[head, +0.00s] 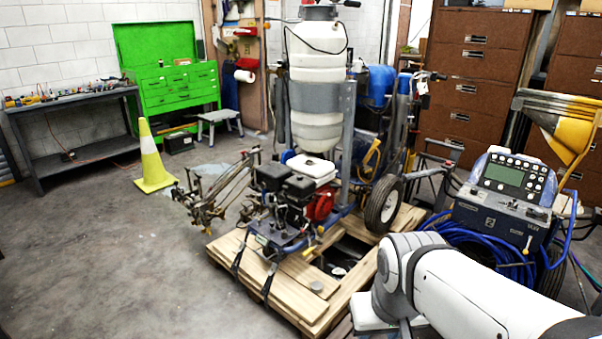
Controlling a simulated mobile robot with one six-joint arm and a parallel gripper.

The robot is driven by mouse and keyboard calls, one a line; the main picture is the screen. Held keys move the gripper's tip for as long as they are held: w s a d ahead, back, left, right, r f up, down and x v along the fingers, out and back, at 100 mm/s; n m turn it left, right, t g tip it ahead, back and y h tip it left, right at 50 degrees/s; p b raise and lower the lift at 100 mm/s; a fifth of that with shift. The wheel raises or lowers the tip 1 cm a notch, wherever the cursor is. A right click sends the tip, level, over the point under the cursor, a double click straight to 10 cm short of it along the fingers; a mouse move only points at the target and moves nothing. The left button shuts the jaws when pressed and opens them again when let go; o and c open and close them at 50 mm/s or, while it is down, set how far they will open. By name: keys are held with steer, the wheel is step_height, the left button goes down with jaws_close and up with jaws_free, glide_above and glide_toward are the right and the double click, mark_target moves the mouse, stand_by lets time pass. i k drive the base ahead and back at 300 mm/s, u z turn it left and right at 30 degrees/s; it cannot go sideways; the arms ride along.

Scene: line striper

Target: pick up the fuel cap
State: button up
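A small round grey disc (316,287) lies flat on the front planks of the wooden pallet (285,285). It looks like a cap, but I cannot tell for sure that it is the fuel cap. The line striper (318,100) stands on the pallet, with a white tank, a small engine (288,190) and a black wheel. Any cap on the engine's own tank is too small to make out. My white arm reaches in from the lower right, to the right of the pallet. My gripper does not show.
A blue-grey machine (505,205) with a screen and coiled blue hoses stands right of the pallet. A yellow-green cone (152,160), a dark workbench (75,125) and a green tool chest (165,75) stand at the back left. The concrete floor at the front left is clear.

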mark_target(316, 286)
steer(key=i, duration=1.1)
steer(key=z, duration=0.25)
steer(key=k, duration=0.6)
steer(key=u, duration=0.1)
steer(key=i, duration=0.5)
steer(key=u, duration=0.1)
